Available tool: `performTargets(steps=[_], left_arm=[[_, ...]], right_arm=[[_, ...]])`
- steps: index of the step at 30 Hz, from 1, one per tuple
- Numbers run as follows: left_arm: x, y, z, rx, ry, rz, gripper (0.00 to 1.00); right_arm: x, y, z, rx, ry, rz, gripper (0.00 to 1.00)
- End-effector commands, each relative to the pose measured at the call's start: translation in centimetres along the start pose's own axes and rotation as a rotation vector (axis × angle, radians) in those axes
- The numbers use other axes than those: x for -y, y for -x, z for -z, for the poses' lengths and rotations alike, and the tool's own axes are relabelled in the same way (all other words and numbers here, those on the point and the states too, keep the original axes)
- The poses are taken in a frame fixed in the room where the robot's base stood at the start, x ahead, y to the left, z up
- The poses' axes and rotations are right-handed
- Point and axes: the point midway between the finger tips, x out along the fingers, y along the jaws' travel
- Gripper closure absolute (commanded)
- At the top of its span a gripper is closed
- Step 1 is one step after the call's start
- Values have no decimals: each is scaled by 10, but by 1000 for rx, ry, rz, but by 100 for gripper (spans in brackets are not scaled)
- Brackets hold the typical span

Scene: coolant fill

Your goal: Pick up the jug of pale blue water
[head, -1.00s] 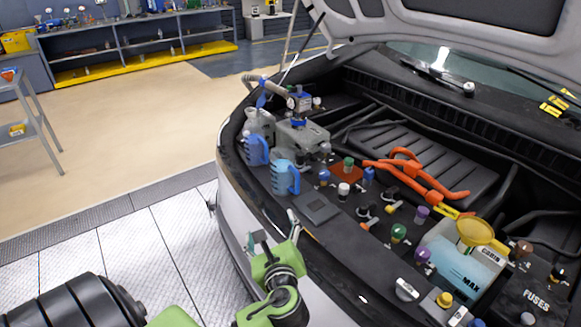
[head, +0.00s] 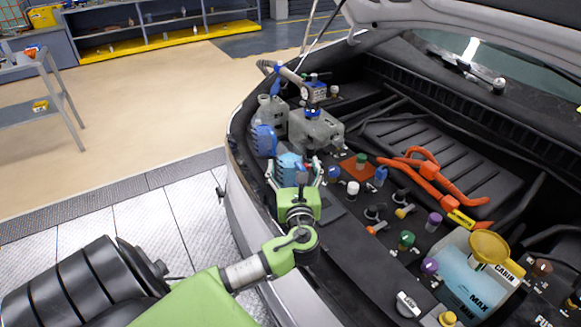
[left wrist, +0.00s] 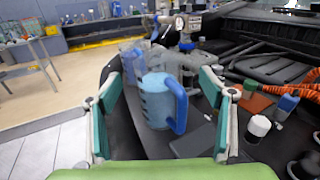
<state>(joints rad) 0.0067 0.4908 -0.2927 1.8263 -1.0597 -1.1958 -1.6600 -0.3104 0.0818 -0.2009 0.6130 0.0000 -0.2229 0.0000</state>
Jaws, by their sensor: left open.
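A pale blue jug (head: 288,160) with a blue handle stands upright on the front ledge of the car's engine bay, partly hidden by my left gripper in the head view. My left gripper (head: 295,174) is open, its fingers spread to either side of this jug. In the left wrist view the jug (left wrist: 156,101) stands between and beyond the open fingers, with its handle on the right; I see no grip on it. A second jug (head: 264,141) with a darker blue handle stands behind and left of it. My right gripper is not in view.
A grey pump-like unit (head: 315,132) with a gauge stands close behind the jugs. Several coloured caps and orange cables (head: 428,174) lie to the right. A coolant tank (head: 470,279) with a yellow funnel (head: 489,247) is at the lower right. The raised hood is overhead.

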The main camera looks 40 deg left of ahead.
Motion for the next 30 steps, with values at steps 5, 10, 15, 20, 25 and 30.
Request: performTargets(steps=[5, 10, 15, 20, 25, 30], left_arm=[[-5, -24, -5, 2, -3, -3, 26], [-5, -45, -3, 1, -1, 0, 26], [-6, -51, -1, -1, -1, 0, 26], [-5, -51, -1, -1, 0, 1, 28], [-5, -50, -1, -1, 0, 1, 72], [-5, -51, -3, 3, 1, 0, 100]], right_arm=[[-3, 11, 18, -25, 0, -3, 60], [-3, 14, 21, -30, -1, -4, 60], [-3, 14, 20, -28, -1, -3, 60], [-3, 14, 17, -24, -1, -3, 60], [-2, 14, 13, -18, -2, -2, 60], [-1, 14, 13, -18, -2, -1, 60]])
